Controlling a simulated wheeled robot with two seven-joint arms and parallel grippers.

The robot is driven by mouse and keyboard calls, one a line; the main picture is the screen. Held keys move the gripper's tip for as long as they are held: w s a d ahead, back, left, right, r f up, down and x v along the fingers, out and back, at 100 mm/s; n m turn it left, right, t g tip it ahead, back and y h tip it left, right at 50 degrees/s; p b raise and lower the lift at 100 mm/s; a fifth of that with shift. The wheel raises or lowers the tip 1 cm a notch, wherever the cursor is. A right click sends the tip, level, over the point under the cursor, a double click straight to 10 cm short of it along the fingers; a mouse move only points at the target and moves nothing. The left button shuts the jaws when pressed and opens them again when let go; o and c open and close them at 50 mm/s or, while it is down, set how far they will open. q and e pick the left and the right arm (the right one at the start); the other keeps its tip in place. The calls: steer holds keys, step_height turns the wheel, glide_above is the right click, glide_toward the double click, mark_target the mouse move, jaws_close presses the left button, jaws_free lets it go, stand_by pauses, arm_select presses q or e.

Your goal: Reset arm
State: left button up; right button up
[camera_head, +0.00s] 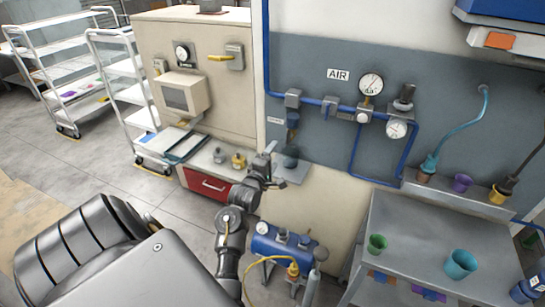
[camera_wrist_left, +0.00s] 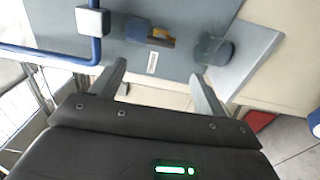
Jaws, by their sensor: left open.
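My left gripper (camera_head: 272,168) is in front of the wall, just above the red drawer and close to a small grey ledge. In the left wrist view its two fingers (camera_wrist_left: 160,85) are spread apart with nothing between them. Beyond them, a dark round piece (camera_wrist_left: 215,48) sits on the grey ledge (camera_wrist_left: 245,60). A blue fitting (camera_wrist_left: 143,30) with a brownish end is on the wall panel; it also shows in the head view (camera_head: 292,120). My right gripper is in neither view.
Blue air pipes and gauges (camera_head: 370,84) run along the grey panel. A grey table (camera_head: 425,225) with green and teal cups is at the right. White trolleys (camera_head: 120,85) stand at the left, with open floor before them.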

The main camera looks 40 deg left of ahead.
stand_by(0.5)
arm_select(q)
steer(key=w+d+f+m+g+h+b, duration=0.15)
steer(key=d+f+m, duration=0.35)
steer(key=f, duration=0.6)
steer(key=w+d+f+m+g+h, duration=0.1)
steer(key=d+f+m+g+h, duration=0.15)
steer(key=f+m, duration=0.65)
steer(key=s+d+f+m+g+h+b, duration=0.1)
steer(key=s+d+f, duration=0.3)
steer(key=f, duration=0.6)
steer(key=s+d+f+m+g+b, duration=0.15)
steer(key=s+d+f, duration=0.25)
steer(key=f, duration=0.6)
steer(key=s+d+f+m+g+b, duration=0.2)
steer(key=s+d+f+m+g, duration=0.1)
steer(key=s+f, duration=0.65)
steer(key=s+d+f+m+g+b, duration=0.1)
steer(key=s+d+f+m+g, duration=0.15)
steer(key=s+f, duration=0.7)
steer(key=s+f+m+g+b, duration=0.1)
steer(key=s+f, duration=0.3)
steer(key=s, duration=0.8)
steer(key=s+f+m+g+b, duration=0.1)
steer(key=s+f+g+b, duration=0.2)
steer(key=s, duration=0.9)
steer(key=shift+s+f+h, duration=0.35)
steer(key=shift+f+h, duration=0.05)
steer(key=shift+f, duration=0.35)
